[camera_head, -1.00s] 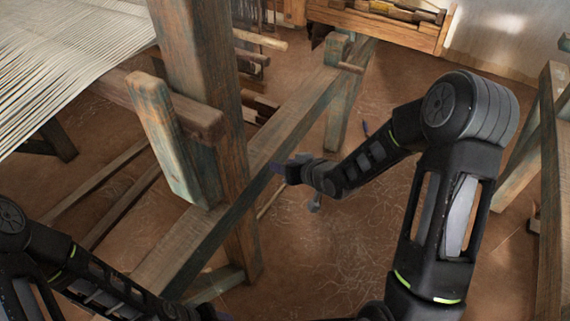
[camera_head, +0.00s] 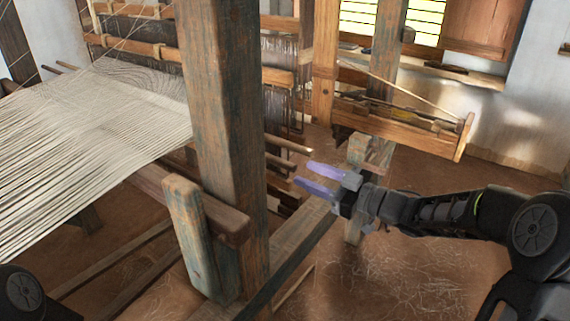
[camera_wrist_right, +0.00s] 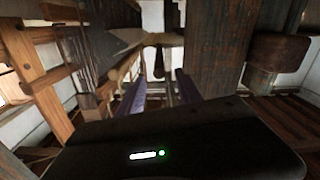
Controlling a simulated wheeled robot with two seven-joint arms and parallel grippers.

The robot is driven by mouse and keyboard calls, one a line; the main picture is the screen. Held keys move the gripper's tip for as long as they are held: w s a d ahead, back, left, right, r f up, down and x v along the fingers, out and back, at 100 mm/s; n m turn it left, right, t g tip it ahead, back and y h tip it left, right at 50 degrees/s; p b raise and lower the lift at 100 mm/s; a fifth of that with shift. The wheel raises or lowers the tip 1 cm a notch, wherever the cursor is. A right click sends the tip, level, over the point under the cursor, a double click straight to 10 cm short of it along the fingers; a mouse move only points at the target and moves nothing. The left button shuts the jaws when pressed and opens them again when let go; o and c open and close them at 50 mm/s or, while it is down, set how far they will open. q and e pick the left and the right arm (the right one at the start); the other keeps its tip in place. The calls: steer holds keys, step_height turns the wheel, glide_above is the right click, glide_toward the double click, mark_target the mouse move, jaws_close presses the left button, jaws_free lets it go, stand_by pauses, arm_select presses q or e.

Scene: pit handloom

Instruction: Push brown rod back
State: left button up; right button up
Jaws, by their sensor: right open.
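Several wooden rods stick out of the loom's side behind the big post. The uppermost, a light brown rod (camera_head: 290,144), ends just above and left of my right gripper (camera_head: 304,174). I cannot tell which of them is the brown rod of the task. My right gripper is open, its two purple-lit fingers pointing left towards the rod ends, with nothing seen between them. In the right wrist view the fingers (camera_wrist_right: 160,94) point forward into the loom frame. Of my left arm only a joint shows at the bottom left; its gripper is out of view.
A thick upright post (camera_head: 225,130) stands left of my right gripper, with a short upright block (camera_head: 190,235) beside it. White warp threads (camera_head: 90,130) stretch at the left. A long beam (camera_head: 285,262) runs below the gripper. The floor (camera_head: 420,265) at the right is open.

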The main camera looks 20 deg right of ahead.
mark_target(285, 165)
steer(key=shift+w, duration=0.1)
steer(key=p+x, duration=0.1)
steer(key=x, duration=0.6)
steer(key=shift+w+a, duration=0.25)
jaws_close()
stand_by(0.5)
stand_by(1.0)
